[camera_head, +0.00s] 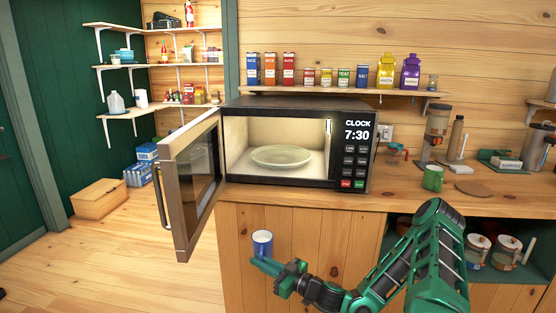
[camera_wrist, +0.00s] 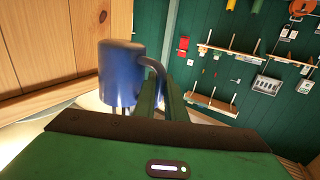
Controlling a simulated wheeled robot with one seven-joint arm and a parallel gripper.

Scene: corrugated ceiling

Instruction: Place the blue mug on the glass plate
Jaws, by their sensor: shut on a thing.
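The blue mug (camera_head: 262,246) is held upright in front of the wooden counter front, below the microwave. My gripper (camera_head: 262,265) is shut on it, and the arm reaches in from the lower right. In the wrist view the blue mug (camera_wrist: 120,75) shows with its handle at the gripper's fingers (camera_wrist: 165,98). The glass plate (camera_head: 281,156) lies flat inside the lit microwave (camera_head: 300,110), with nothing on it. The mug is apart from the plate, lower and in front of it.
The microwave door (camera_head: 190,182) stands wide open, swung out to the left. A green mug (camera_head: 432,178) stands on the wooden counter (camera_head: 395,195) to the right. A shelf (camera_head: 340,91) with several tins is above. A wooden box (camera_head: 98,199) is on the floor at left.

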